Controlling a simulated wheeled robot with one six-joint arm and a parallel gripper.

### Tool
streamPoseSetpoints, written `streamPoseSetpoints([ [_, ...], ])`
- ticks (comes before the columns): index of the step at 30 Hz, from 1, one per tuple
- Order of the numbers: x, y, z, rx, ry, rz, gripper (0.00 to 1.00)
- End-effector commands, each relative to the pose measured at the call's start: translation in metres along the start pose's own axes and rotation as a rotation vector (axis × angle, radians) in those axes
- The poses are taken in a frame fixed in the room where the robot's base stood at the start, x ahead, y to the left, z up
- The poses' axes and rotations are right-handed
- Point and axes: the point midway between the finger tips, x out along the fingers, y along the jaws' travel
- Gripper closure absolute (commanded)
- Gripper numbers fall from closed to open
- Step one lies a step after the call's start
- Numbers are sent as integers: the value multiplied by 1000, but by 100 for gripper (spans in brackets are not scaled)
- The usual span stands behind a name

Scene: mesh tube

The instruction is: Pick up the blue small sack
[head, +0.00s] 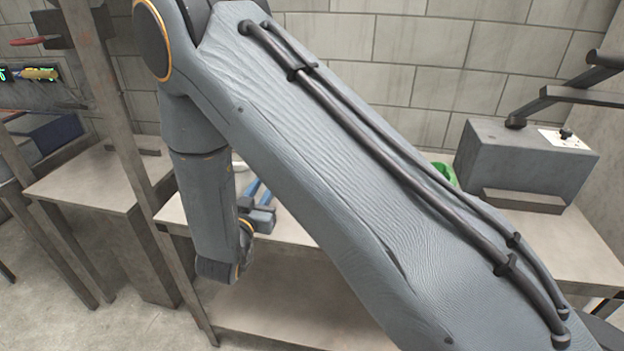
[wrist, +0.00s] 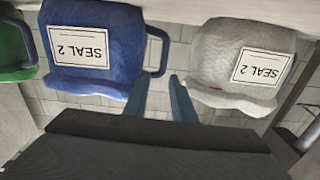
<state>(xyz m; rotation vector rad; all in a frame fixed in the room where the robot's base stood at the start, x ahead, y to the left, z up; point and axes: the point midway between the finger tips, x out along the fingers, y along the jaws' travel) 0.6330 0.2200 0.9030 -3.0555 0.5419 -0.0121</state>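The blue small sack (wrist: 92,72) is at the upper left of the wrist view, with a white label reading "SEAL 2" upside down and a loop handle on its right side. My gripper (wrist: 160,77) is open and empty. Its blue fingers point into the gap between the blue sack and a grey sack (wrist: 215,65); the left fingertip appears close below the blue sack's handle, and I cannot tell if they touch. In the head view my gripper (head: 257,190) is over the table, and my arm hides the blue sack.
A green sack (wrist: 12,45) is cut off at the wrist view's left edge; a green thing (head: 443,173) shows behind my arm in the head view. A grey machine box (head: 520,160) stands at the table's right. A block wall (head: 430,60) is behind.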

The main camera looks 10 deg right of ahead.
Motion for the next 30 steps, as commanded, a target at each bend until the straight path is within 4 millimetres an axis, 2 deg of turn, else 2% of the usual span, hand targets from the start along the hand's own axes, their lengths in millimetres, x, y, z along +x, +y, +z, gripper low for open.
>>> streamPoseSetpoints([
  [5,7,0,-1,1,-1,0,77],
  [14,38,0,-2,1,-1,2,77],
  [21,71,-4,-2,1,-1,0,77],
  [30,78,-5,0,0,-2,-3,77],
])
